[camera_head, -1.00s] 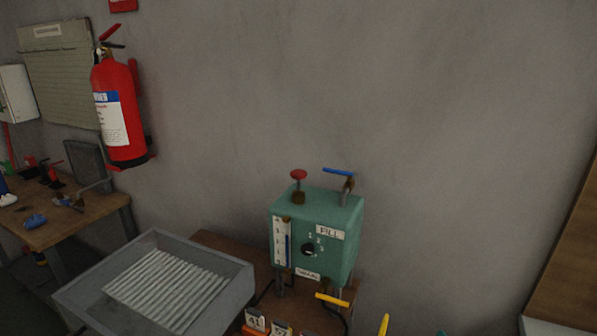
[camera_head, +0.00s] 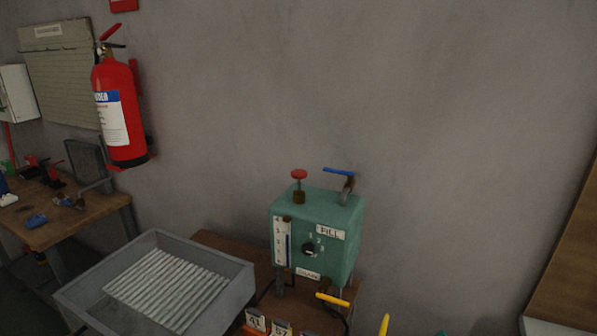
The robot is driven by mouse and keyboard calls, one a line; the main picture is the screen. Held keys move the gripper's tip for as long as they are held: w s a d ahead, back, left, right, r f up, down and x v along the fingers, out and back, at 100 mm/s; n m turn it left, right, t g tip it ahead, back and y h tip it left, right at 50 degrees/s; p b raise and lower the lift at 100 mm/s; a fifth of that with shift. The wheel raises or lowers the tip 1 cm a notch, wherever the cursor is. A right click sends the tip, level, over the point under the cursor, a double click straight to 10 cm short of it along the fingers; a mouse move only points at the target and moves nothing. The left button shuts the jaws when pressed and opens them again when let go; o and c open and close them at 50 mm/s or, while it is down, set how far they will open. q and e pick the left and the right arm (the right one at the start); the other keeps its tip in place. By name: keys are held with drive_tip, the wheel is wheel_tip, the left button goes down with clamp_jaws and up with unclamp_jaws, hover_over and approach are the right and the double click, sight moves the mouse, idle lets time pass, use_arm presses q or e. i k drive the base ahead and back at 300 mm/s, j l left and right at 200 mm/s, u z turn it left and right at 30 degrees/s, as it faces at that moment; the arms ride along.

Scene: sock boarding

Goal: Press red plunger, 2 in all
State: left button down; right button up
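The red plunger (camera_head: 299,175) stands upright on top of a green box-shaped dispenser (camera_head: 345,218), at the box's left side. Its round red head sits above a short stem and a brown collar, with a gap between head and collar. A blue lever (camera_head: 339,171) sits on the box top to the right of the plunger. The box front has a level gauge (camera_head: 281,242), a black knob (camera_head: 308,250) and a FILL label (camera_head: 330,233). Neither of my grippers shows in the head view, and nothing touches the plunger.
A yellow lever (camera_head: 333,300) sticks out below the box. A grey tray with a ribbed white insert (camera_head: 75,294) stands to the left. Small numbered cards (camera_head: 256,321) stand in front. A fire extinguisher (camera_head: 119,112) hangs on the wall. The space above the box is clear.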

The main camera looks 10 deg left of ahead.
sight(298, 174)
drive_tip(key=k+j+z, duration=0.1)
drive_tip(key=j+z, duration=0.25)
drive_tip(key=k+j+z, duration=0.15)
drive_tip(key=j+z, duration=0.2)
drive_tip(key=j, duration=0.15)
drive_tip(key=k+j+z, duration=0.15)
drive_tip(key=j+z, duration=0.2)
drive_tip(key=k+j+z, duration=0.2)
drive_tip(key=z, duration=0.15)
drive_tip(key=k+j, duration=0.05)
drive_tip(key=j, duration=0.1)
